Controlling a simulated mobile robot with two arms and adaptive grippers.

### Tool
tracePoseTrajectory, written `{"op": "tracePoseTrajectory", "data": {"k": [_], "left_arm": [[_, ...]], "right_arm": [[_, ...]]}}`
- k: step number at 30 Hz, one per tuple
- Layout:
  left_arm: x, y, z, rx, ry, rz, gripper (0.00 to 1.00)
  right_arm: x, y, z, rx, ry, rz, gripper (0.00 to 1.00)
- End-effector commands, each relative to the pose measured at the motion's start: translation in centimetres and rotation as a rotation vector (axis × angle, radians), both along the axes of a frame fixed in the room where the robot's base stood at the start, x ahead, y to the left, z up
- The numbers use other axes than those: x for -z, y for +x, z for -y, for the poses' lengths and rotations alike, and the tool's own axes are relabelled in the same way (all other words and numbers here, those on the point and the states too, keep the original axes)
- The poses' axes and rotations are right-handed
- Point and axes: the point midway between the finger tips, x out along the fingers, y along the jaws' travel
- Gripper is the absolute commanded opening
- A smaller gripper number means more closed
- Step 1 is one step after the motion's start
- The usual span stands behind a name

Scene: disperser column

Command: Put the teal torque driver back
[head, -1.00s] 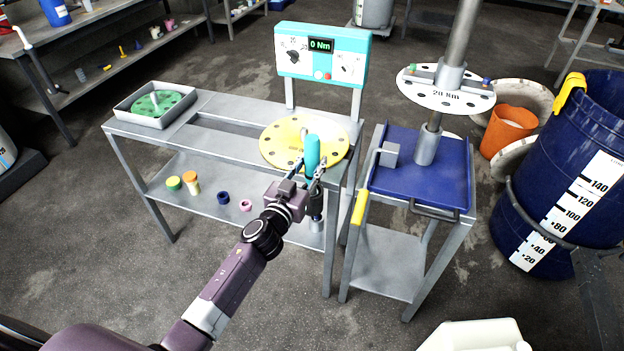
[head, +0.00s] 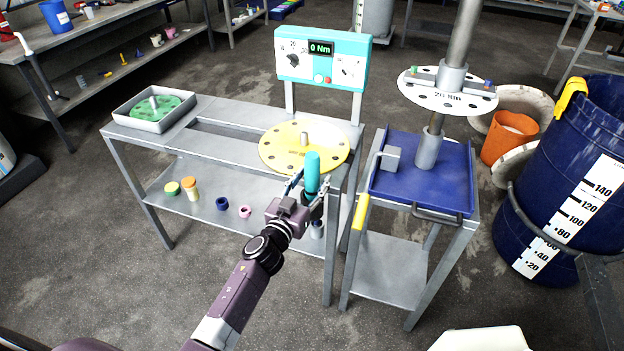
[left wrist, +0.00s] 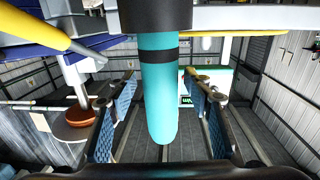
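The teal torque driver (head: 312,172) stands upright at the front right corner of the steel bench, in front of the yellow disc (head: 277,150). Its dark lower body is partly behind my left gripper (head: 307,187), and what supports it from below is hard to make out. In the left wrist view the driver's teal handle (left wrist: 160,100) with a black band lies between the two blue-padded fingers. A gap shows on each side of the handle, so my left gripper (left wrist: 163,100) is open around it. My right gripper is not in view.
A teal panel (head: 345,45) reading 0 Nm stands behind the yellow disc. A blue-topped cart (head: 450,190) with a post and white disc (head: 425,95) is close on the right. A tray (head: 148,122) with a green disc is at the bench's left end. Small coloured parts lie on the lower shelf.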

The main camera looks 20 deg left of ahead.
Motion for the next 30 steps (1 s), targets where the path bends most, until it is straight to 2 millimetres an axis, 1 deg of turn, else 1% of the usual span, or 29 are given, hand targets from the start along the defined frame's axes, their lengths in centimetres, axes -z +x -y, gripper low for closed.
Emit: {"op": "tracePoseTrajectory", "data": {"k": [5, 8, 11, 14, 21, 24, 27, 30], "left_arm": [[0.0, 0.0, 0.0, 0.0, 0.0, 0.0, 0.46], [-0.4, 0.0, 0.0, 0.0, 0.0, 0.001, 0.46], [-0.1, -0.9, -0.1, 0.0, 0.0, -0.001, 0.46], [-0.1, -2.6, -0.3, 0.001, 0.001, -0.002, 0.46], [-0.1, -7.5, -0.8, 0.001, 0.0, -0.002, 0.46], [-0.1, -9.2, -1.0, 0.001, 0.001, -0.001, 0.46], [-0.1, -10.6, -1.2, 0.0, 0.0, -0.002, 0.46], [-0.1, -11.4, -1.3, 0.0, 0.0, -0.001, 0.46]], "right_arm": [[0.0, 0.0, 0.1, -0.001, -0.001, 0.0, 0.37], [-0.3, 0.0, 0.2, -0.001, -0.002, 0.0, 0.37], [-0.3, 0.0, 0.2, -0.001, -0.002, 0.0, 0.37], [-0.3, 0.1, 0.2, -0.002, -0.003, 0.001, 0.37], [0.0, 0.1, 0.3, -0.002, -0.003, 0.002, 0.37], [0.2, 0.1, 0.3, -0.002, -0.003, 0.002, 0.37], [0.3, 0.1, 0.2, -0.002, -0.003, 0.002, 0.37], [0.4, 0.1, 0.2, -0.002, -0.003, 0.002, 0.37]]}}
